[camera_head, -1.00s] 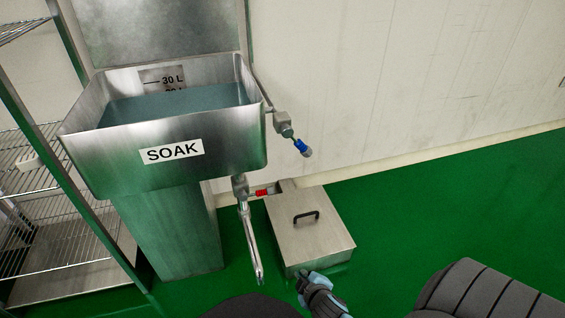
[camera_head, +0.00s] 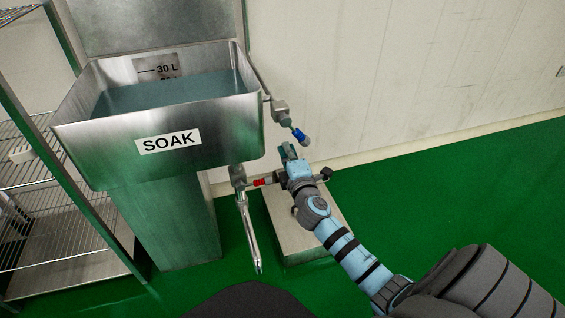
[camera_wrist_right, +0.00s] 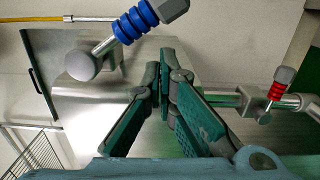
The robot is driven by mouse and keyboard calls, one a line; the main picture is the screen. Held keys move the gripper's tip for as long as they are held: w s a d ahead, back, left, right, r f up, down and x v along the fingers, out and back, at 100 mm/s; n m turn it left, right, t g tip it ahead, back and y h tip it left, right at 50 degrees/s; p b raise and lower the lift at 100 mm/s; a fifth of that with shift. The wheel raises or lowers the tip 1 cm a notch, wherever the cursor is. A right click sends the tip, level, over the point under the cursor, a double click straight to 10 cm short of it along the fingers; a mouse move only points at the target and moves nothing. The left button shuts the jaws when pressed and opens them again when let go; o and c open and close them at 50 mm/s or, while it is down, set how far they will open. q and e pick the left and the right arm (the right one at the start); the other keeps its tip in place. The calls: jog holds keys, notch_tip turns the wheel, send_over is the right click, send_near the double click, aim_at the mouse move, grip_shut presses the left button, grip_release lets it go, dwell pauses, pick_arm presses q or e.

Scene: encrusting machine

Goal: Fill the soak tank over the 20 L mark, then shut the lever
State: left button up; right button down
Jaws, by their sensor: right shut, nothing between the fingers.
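The steel soak tank (camera_head: 100,147), labelled SOAK, holds blue-grey water (camera_head: 175,94). The surface is well below the 30 L line, by a lower mark that is only partly readable. The blue-handled lever (camera_head: 300,136) slants down and right from a valve at the tank's right side; in the right wrist view its blue grip (camera_wrist_right: 135,22) is at the top. My right gripper (camera_head: 287,152) is shut and empty, just below the blue lever and apart from it. Its closed fingers show in the right wrist view (camera_wrist_right: 166,62). My left gripper is out of view.
A red-handled valve (camera_head: 262,182) with a drain pipe (camera_head: 249,230) sits under the tank, close to my right wrist. A steel box (camera_head: 287,237) stands on the floor beneath my right arm. A wire rack (camera_head: 60,215) is at left; the wall is behind.

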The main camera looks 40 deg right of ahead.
jog(key=shift+s+d, duration=0.2)
jog(key=shift+d, duration=0.6)
jog(key=shift+d+r, duration=0.1)
